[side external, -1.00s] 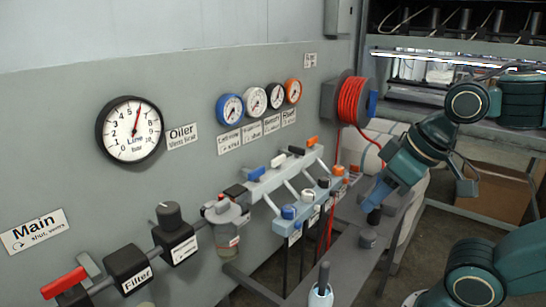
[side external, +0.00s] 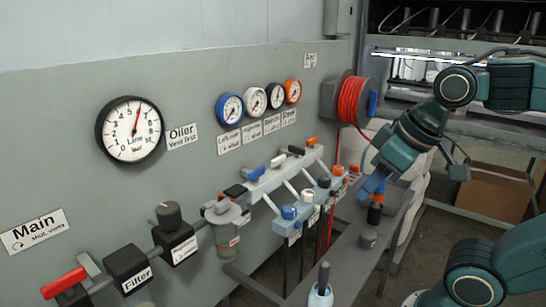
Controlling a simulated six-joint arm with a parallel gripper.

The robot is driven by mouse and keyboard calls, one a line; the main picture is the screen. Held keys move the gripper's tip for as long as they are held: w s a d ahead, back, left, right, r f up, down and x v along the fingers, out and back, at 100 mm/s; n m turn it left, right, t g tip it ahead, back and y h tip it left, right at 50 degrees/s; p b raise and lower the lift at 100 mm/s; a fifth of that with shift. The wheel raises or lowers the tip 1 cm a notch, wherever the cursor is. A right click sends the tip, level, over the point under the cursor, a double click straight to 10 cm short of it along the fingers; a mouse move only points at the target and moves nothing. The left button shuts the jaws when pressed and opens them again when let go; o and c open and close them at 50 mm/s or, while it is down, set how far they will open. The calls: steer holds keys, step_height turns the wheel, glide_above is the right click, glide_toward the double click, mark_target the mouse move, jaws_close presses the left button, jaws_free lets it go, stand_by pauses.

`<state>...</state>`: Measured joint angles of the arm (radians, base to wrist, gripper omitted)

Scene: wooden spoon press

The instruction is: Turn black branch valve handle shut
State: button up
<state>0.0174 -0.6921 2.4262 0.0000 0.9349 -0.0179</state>
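A row of small valve handles sits along the grey manifold on the panel in the side external view. The black branch valve handle (side external: 296,150) is between the white handle (side external: 278,160) and the orange handle (side external: 312,141). The blue handle (side external: 256,174) is at the near end. My gripper (side external: 376,188) is well to the right of the handles, apart from them, over the grey bench. Its blue fingertip shows just above a black item with an orange band (side external: 376,208). I cannot tell whether the fingers touch it or are open.
A black-rimmed gauge (side external: 275,96) hangs above the manifold among other coloured gauges. Outlet fittings (side external: 289,212) and hoses stand in front of the handles. A red hose reel (side external: 351,100) is behind.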

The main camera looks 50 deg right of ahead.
steer(key=w+d+r+g, duration=0.1)
steer(key=w+d+r, duration=0.4)
steer(key=w, duration=0.5)
steer(key=w+d+r+g, duration=0.2)
steer(key=w+d+r, duration=0.35)
steer(key=w, duration=0.45)
steer(key=g, duration=0.2)
glide_above(297, 147)
step_height(297, 147, down, 6)
steer(key=r, duration=0.1)
steer(key=shift+w+d+f, duration=0.1)
steer(key=shift+f, duration=0.3)
steer(key=shift+f, duration=0.15)
steer(key=shift+f, duration=6.75)
jaws_close()
